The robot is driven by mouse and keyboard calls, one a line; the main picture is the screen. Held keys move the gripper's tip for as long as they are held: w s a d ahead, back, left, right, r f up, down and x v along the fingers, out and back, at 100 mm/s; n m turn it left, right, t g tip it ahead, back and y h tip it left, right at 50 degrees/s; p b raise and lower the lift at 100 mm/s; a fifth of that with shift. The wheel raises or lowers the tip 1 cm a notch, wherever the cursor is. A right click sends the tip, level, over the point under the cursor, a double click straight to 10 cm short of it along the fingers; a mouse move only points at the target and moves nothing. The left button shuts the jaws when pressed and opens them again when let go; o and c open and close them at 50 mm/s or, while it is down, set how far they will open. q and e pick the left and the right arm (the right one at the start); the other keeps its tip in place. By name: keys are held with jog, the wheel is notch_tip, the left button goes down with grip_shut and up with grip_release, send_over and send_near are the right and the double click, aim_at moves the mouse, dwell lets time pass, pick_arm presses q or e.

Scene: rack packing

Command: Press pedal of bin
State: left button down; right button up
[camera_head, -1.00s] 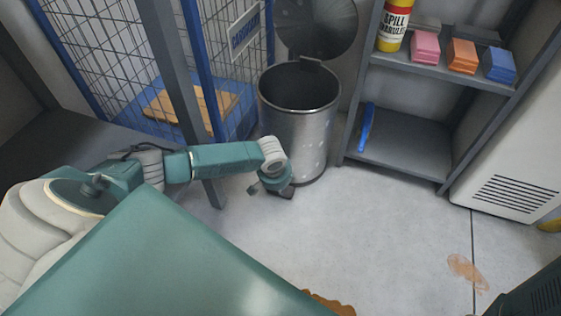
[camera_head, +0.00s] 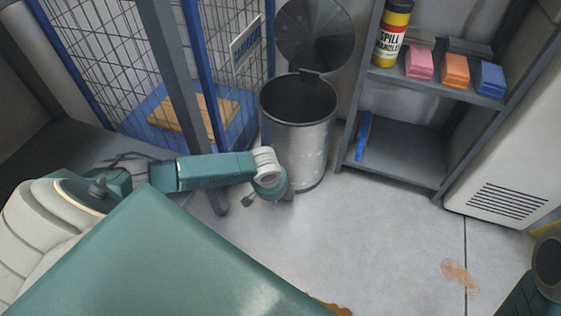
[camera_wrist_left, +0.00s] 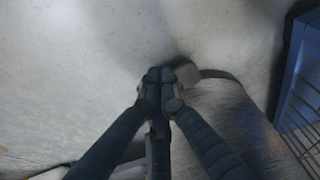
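The bin (camera_head: 312,145) is a grey metal cylinder standing upright on the floor. Its round dark lid (camera_head: 316,35) is up, leaning back towards the wall, and the mouth is open. My left wrist is low in front of the bin's base in the head view and mostly hides the gripper. In the left wrist view, the left gripper (camera_wrist_left: 160,75) has its dark fingertips together, empty, beside the bin's base. A small grey block, which looks like the pedal (camera_wrist_left: 187,74), sticks out from the base right by the fingertips. I cannot tell whether they touch.
A blue wire cage (camera_head: 205,75) stands left of the bin. A grey shelf (camera_head: 400,148) with a spill granules canister (camera_head: 393,32) and coloured packs stands right. A white cabinet (camera_head: 505,165) is far right. An orange-brown stain (camera_head: 460,274) marks the open floor.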

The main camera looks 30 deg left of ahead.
pick_arm(q)
jog(key=v, duration=0.8)
jog(key=shift+d, duration=0.1)
